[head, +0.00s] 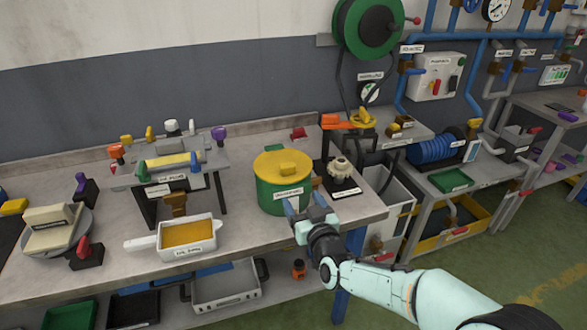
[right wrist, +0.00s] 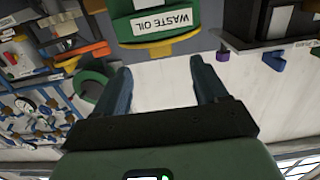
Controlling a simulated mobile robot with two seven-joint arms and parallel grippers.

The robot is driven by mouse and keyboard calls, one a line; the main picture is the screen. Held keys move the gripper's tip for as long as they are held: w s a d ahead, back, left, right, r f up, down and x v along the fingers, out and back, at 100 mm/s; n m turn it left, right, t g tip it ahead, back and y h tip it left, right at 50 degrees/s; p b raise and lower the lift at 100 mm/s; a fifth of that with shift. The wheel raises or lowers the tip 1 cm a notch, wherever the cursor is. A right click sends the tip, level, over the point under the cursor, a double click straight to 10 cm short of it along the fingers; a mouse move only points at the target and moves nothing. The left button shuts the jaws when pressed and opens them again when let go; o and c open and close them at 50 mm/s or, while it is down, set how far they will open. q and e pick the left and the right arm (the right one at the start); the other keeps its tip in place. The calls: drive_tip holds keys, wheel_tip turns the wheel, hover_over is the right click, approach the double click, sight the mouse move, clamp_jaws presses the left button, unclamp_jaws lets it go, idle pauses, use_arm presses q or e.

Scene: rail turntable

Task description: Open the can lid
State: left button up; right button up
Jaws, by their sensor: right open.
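The can (head: 270,198) is green and round and stands on the workbench in the head view. A yellow lid (head: 275,163) covers its top, with a small raised tab on it. In the right wrist view the can (right wrist: 160,10) is at the top edge with its "WASTE OIL" label, and part of the yellow lid (right wrist: 160,48) shows below the label. My right gripper (head: 304,201) is at the can's near right side. Its fingers (right wrist: 163,82) are apart with nothing between them. Whether a finger touches the can is not clear. My left gripper is not in view.
A white tray of yellow liquid (head: 201,226) stands left of the can. A gear on a black base (head: 341,174) is close on its right. A small raised stand (head: 150,182) with tools is behind left. Bare bench top (head: 245,245) lies in front.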

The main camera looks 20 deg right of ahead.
sight(289, 168)
drive_tip(key=shift+t, duration=0.3)
drive_tip(key=w, duration=0.4)
drive_tip(key=w+r+p, duration=0.1)
drive_tip(key=w, duration=0.4)
drive_tip(key=w+r+p, duration=0.1)
drive_tip(key=w, duration=0.3)
drive_tip(key=shift+w+a+r, duration=0.1)
drive_tip(key=shift+w, duration=0.1)
clamp_jaws()
